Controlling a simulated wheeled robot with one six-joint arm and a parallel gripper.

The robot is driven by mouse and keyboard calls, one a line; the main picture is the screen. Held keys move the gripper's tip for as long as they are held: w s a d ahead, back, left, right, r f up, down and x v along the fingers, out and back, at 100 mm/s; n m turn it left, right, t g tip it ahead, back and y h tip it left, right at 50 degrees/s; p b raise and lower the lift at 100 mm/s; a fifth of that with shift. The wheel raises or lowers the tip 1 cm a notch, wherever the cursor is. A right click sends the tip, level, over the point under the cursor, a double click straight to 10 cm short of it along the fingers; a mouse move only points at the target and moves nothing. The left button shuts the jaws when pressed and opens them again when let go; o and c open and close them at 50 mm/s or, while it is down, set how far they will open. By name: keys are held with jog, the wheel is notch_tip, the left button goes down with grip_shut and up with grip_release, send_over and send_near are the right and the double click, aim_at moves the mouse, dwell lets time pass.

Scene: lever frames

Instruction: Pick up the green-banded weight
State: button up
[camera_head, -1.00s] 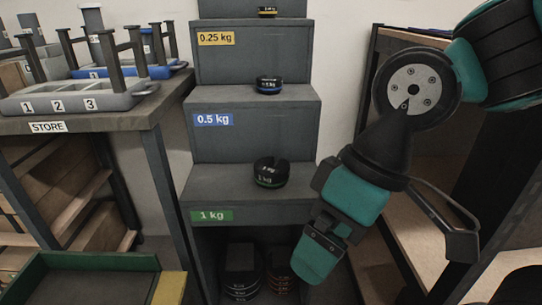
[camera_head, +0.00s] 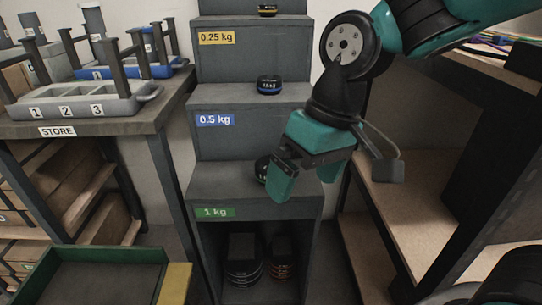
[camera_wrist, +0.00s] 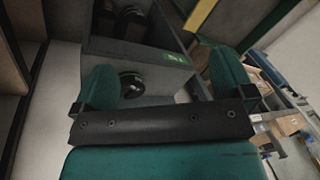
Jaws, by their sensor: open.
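The green-banded weight (camera_head: 261,168) is a dark round disc on the 1 kg step (camera_head: 228,185). In the head view my gripper hides most of it, and its green band does not show. In the wrist view the weight (camera_wrist: 132,84) appears between my two fingers, nearer the left one. My gripper (camera_head: 304,178) is open and empty, with teal fingers; it also shows in the wrist view (camera_wrist: 163,78). It is in front of and to the right of the weight. I see no contact between them.
A blue-banded weight (camera_head: 269,85) sits on the 0.5 kg step above, and a yellow-banded one (camera_head: 267,10) higher up. More weights (camera_head: 243,262) are stacked in the opening below. The STORE table (camera_head: 110,122) stands left, a wooden shelf (camera_head: 405,215) right.

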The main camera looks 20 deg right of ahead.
jog(key=w+r+m+h+p, duration=0.1)
jog(key=w+r+m+p, duration=0.3)
jog(key=w, duration=0.6)
jog(key=r+m+h+p, duration=0.1)
jog(key=m+h+p, duration=0.1)
jog(key=m+p, duration=0.35)
send_over(261, 167)
jog(key=d+p, duration=0.2)
jog(key=d, duration=0.1)
jog(key=n, duration=0.2)
jog(key=f+b, duration=0.1)
jog(key=f, duration=0.3)
jog(key=f+b, duration=0.1)
jog(key=f, duration=0.3)
jog(key=f+b, duration=0.1)
jog(key=f, duration=0.3)
jog(key=shift+w+a, duration=0.1)
jog(key=shift+w, duration=0.25)
jog(key=shift+s+a+f+b, duration=0.1)
jog(key=shift+s+f+b, duration=0.1)
jog(key=shift+f, duration=0.7)
jog(key=shift+s+d+f+b, duration=0.1)
jog(key=shift+f+b, duration=0.1)
jog(key=shift+f, duration=0.75)
jog(key=shift+s+a+f+b, duration=0.1)
jog(key=shift+f+b, duration=0.1)
jog(key=shift+f, duration=0.7)
jog(key=shift+c, duration=0.5)
jog(key=shift+r, duration=0.15)
jog(key=c, duration=1.3)
